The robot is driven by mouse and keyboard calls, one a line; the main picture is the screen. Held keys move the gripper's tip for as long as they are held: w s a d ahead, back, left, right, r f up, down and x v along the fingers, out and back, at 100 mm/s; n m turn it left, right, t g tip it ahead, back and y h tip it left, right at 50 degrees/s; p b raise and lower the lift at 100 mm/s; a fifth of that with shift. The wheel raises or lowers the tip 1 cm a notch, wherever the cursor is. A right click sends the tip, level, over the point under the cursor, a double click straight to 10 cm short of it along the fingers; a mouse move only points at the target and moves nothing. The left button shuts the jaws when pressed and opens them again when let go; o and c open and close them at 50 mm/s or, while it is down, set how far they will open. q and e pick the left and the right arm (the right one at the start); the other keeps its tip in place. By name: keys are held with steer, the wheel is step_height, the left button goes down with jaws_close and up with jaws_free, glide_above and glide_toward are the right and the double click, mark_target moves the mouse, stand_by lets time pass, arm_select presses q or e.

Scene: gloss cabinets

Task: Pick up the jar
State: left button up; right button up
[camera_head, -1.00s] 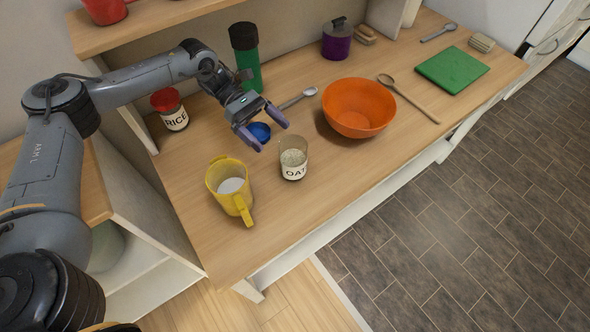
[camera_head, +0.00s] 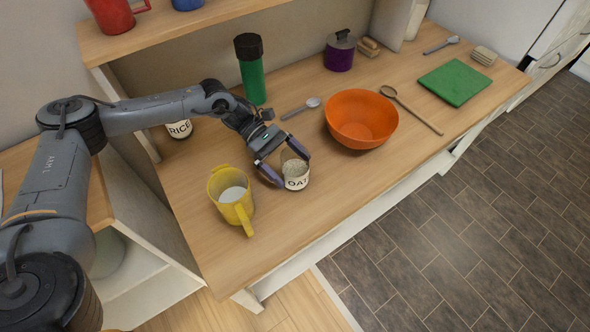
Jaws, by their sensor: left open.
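A clear glass jar (camera_head: 297,183) labelled "OAT…" stands upright on the wooden counter, with pale contents. My left gripper (camera_head: 293,170) is open at this jar, with one finger on its left side and one at its upper right side. I cannot tell whether the fingers touch the glass. A second jar, labelled "RICE" (camera_head: 180,129), stands further back at the left; my left arm hides its top. My right gripper is not in view.
A yellow mug (camera_head: 232,194) stands close to the left of the oat jar. An orange bowl (camera_head: 361,118) is to its right. The counter's front edge is near.

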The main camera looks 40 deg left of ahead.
arm_select(q)
steer(key=shift+x, duration=1.15)
steer(key=shift+c, duration=0.5)
steer(key=c, duration=1.1)
steer(key=shift+o, duration=0.2)
